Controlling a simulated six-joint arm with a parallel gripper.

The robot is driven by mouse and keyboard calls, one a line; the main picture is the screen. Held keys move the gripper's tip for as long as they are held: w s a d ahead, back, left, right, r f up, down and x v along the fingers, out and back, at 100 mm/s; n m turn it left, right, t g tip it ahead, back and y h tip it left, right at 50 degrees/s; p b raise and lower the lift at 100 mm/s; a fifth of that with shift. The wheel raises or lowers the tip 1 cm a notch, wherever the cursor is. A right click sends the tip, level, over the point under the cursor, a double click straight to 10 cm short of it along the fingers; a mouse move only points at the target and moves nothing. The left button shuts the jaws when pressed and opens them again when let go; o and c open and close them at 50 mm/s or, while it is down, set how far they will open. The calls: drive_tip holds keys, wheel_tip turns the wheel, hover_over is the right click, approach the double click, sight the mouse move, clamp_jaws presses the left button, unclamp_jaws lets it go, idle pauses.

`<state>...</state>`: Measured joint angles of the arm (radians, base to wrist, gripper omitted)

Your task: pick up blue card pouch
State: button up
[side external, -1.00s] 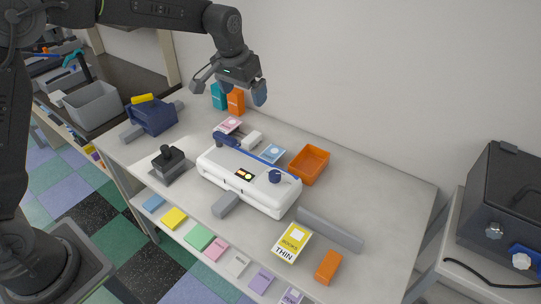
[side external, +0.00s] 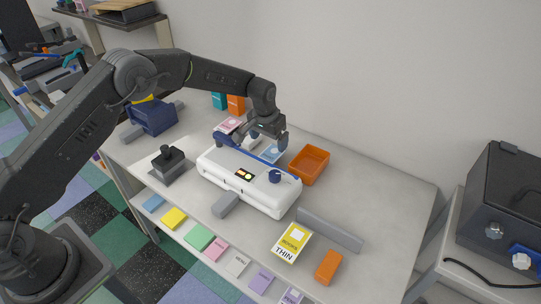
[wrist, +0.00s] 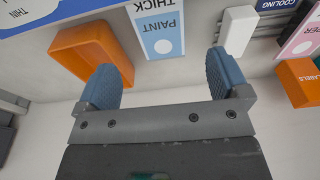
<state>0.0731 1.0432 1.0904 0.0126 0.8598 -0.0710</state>
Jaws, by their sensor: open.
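The blue card pouch (side external: 271,154) lies flat on the table behind the white laminating machine (side external: 228,172). In the wrist view the pouch (wrist: 166,30) is light blue, with a white disc and the words "THICK PAINT". My gripper (side external: 268,142) is above the pouch and partly covers it in the side view. In the wrist view my gripper (wrist: 165,78) is open, with nothing between its blue fingers. The pouch shows beyond the gap between the fingertips, apart from them.
An orange tray (side external: 321,164) stands right of the pouch. A white block (wrist: 238,30) and a pink pouch (side external: 229,124) lie on its other side. Orange and teal boxes (side external: 219,101) stand at the wall. The table's right end is clear.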

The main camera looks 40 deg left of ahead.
sight(270, 155)
drive_tip(key=shift+w+f, duration=0.2)
drive_tip(key=shift+f, duration=1.2)
drive_tip(key=shift+w+f, duration=0.15)
drive_tip(key=shift+f, duration=1.2)
